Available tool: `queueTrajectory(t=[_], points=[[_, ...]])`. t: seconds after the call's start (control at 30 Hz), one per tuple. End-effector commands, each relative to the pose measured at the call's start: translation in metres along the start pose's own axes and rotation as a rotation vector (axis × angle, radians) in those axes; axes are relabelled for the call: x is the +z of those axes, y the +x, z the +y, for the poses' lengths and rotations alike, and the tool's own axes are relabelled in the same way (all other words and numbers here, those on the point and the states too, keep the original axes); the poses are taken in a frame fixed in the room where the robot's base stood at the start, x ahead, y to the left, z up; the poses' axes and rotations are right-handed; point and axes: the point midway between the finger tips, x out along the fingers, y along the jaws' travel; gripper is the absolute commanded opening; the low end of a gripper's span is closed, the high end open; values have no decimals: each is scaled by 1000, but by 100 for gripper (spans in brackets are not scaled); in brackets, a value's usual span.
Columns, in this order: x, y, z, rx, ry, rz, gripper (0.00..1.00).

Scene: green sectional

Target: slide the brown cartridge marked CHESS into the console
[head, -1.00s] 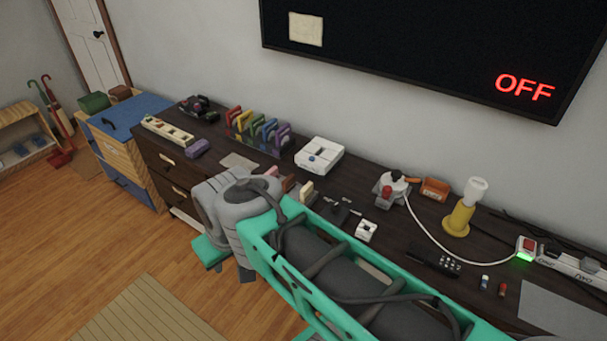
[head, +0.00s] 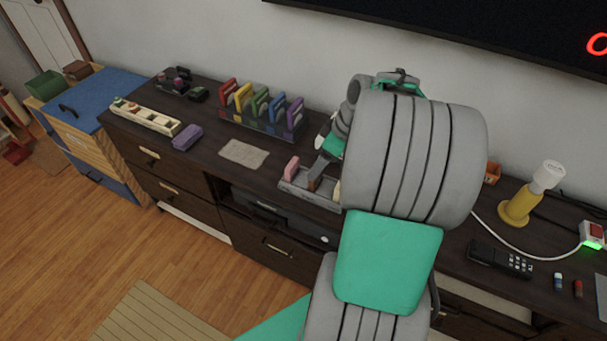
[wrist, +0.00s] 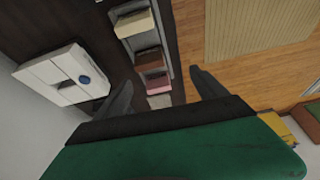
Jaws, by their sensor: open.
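The brown cartridge (wrist: 149,60) stands in a small grey rack (wrist: 163,101) between a cream cartridge (wrist: 134,25) and a pink cartridge (wrist: 157,84); no marking on it is readable. In the head view, the rack (head: 296,184) is near the front edge of the dark cabinet, and the brown cartridge (head: 314,179) is partly covered by my gripper. My gripper (wrist: 161,78) is open and empty above the rack, its fingers apart on either side of it in the wrist view.
Several coloured cases (head: 262,112) stand in a row at the back. A beige cloth (head: 244,153) lies left of the rack. A purple block (head: 187,137), a black handset (head: 499,257) and a yellow lamp (head: 532,193) are also on the cabinet.

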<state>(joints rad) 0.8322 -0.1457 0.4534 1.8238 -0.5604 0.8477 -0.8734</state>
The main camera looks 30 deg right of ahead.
Motion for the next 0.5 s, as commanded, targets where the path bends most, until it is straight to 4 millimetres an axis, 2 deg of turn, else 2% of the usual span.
queueTrajectory(t=[0.03, 0.13, 0.37, 0.5], points=[[11, 5, 9, -2, -10, 11, 82], [18, 9, 18, -4, -32, 24, 82], [18, 37, 19, -5, -35, 26, 82], [16, 62, 19, -6, -33, 24, 82]])
